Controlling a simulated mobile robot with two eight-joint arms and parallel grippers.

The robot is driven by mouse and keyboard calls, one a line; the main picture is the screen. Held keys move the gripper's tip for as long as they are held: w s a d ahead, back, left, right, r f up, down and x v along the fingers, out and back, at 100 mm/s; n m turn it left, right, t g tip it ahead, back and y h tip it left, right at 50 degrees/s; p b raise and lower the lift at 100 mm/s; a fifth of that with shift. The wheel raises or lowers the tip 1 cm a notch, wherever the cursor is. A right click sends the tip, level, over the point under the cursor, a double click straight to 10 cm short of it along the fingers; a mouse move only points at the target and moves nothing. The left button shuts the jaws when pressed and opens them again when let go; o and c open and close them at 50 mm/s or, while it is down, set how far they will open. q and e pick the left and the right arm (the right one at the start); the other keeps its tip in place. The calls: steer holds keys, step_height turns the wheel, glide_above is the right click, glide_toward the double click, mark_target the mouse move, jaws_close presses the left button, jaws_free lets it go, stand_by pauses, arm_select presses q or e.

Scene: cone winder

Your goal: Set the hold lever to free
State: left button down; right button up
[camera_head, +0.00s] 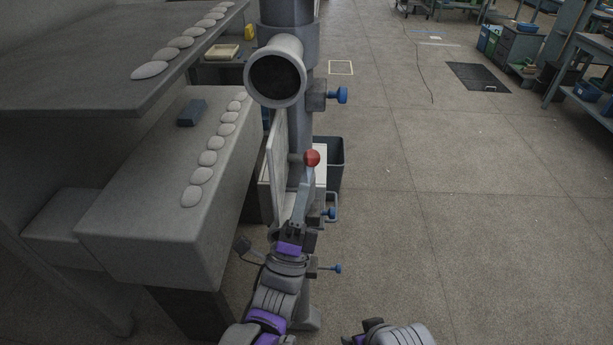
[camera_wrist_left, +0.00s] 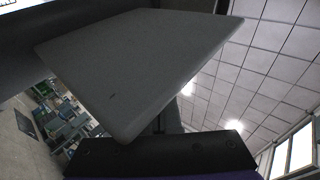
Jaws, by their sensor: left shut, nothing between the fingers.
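The lever with a red ball knob (camera_head: 312,158) sticks out from the grey machine column, just above my left gripper. I take it for the hold lever; no label is readable. My left gripper (camera_head: 300,203) is shut and empty, pointing up the column just below the knob. Whether it touches the lever cannot be told.
Blue-knobbed fittings (camera_head: 341,95) stick out to the right of the column. A wide grey tube (camera_head: 275,80) faces me higher up. A grey machine body (camera_head: 150,220) with pale discs stands left. A dark bin (camera_head: 335,165) stands behind. The floor right is open.

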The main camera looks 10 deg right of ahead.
mark_target(304, 154)
arm_select(q)
steer(key=w+r+n+g+y+p, duration=0.1)
steer(key=p, duration=0.2)
steer(key=r+n+g+y+p, duration=0.1)
steer(key=r+y+p, duration=0.1)
steer(key=p, duration=0.1)
steer(key=w+r+g+y+p, duration=0.1)
steer(key=r+g+p, duration=0.1)
steer(key=p, duration=0.2)
steer(key=shift+w+d+n+y, duration=0.35)
steer(key=shift+d+n+y, duration=0.05)
steer(key=shift+w+d+r+n+g+y+p, duration=0.1)
steer(key=shift+w+r+n+g+y+p, duration=0.05)
steer(key=shift+w+g+y+p, duration=0.25)
steer(key=shift+w+d+r+n+g+y+p, duration=0.15)
steer(key=shift+w+g+y+p, duration=0.15)
steer(key=shift+g+p, duration=0.2)
arm_select(e)
step_height(304, 154, up, 14)
steer(key=w, duration=0.2)
steer(key=shift+t, duration=0.3)
steer(key=shift+w, duration=0.1)
arm_select(q)
steer(key=shift+a+f, duration=0.1)
steer(key=shift+f, duration=0.05)
